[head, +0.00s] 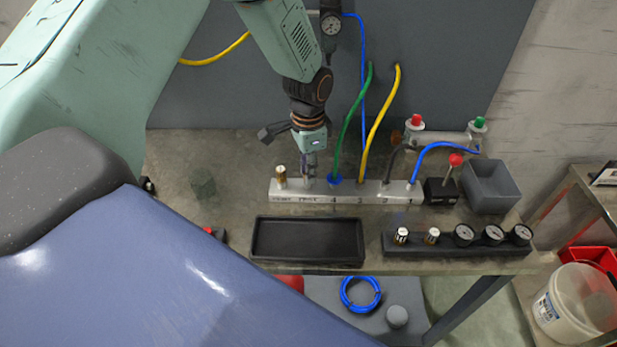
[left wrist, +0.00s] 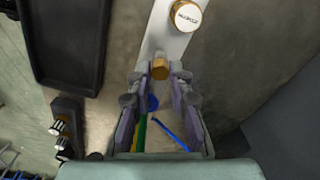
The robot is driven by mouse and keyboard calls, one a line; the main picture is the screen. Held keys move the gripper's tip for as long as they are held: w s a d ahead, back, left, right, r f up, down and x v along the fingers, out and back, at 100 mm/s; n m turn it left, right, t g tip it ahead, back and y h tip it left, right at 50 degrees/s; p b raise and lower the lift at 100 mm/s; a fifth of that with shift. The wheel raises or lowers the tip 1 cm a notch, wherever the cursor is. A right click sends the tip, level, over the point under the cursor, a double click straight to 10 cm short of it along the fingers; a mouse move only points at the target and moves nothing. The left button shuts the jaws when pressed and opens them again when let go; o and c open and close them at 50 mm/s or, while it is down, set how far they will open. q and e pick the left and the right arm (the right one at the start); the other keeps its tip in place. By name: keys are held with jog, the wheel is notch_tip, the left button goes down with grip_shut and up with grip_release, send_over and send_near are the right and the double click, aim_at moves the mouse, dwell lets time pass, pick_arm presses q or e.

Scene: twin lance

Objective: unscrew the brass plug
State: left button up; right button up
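The brass plug (left wrist: 160,68) is a small hexagonal brass piece on the silver manifold block (head: 345,197). In the left wrist view it shows between the tips of my left gripper (left wrist: 160,80). The two fingers stand apart on either side of it, with a narrow gap visible; whether they touch it I cannot tell. In the head view my left gripper (head: 309,170) points down over the left part of the block and hides the plug. A brass knob with a white labelled cap (head: 281,177) stands at the block's left end. My right gripper is not in view.
Green (head: 350,120) and yellow (head: 378,130) hoses rise from the block beside my gripper. A black tray (head: 257,240) lies in front, with a gauge panel (head: 458,252) to its right. A grey bin (head: 491,187) and red-topped switch (head: 442,188) stand at right.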

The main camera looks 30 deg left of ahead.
pick_arm(q)
grip_shut()
jog(key=shift+s, duration=0.1)
